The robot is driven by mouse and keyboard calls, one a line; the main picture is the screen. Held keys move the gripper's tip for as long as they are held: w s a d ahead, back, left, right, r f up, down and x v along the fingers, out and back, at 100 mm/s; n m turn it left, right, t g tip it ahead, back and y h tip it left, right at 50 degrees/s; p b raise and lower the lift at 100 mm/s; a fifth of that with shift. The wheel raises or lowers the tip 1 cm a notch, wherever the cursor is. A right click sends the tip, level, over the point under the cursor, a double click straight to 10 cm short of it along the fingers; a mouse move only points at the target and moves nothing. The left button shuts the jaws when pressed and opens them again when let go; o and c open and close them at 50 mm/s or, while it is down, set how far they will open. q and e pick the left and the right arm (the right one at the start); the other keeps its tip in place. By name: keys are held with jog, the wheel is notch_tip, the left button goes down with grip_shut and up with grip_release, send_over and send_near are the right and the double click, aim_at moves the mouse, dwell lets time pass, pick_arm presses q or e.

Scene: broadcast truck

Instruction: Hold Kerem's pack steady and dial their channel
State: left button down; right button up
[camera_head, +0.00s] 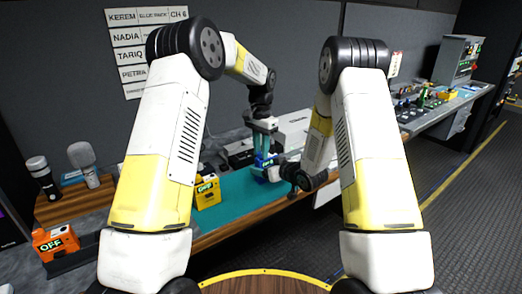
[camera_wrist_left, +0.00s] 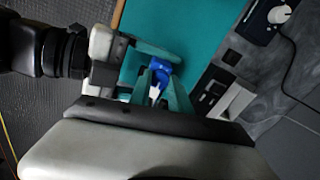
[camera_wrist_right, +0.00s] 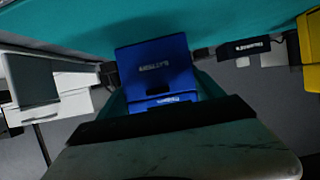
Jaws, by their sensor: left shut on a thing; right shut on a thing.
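Kerem's blue pack (camera_head: 263,161) stands on the teal mat (camera_head: 236,189); a wall strip reads KEREM, seemingly blue pack, CH 6. My left gripper (camera_head: 264,146) points down from above and is shut at the top of the pack. In the left wrist view its teal fingers close on the blue pack (camera_wrist_left: 160,72); which part they pinch is hidden. My right gripper (camera_head: 275,172) comes in low from the side. In the right wrist view its fingers flank the blue pack (camera_wrist_right: 153,68), which fills the gap. The dial and its channel number are not readable.
A yellow pack (camera_head: 207,192) stands on the mat left of the blue one. An orange pack reading OFF (camera_head: 55,242) and microphones (camera_head: 84,160) are at the far left. A mixing console (camera_head: 440,100) is at the right. Grey equipment stands close behind the blue pack.

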pick_arm(q)
jog(key=shift+w+a, duration=0.1)
jog(key=c, duration=1.2)
grip_release()
jog(key=shift+r, duration=0.1)
notch_tip(320, 180, up, 12)
jog(key=shift+f, duration=0.1)
pick_arm(e)
jog(key=o, duration=1.6)
jog(key=shift+d, duration=0.1)
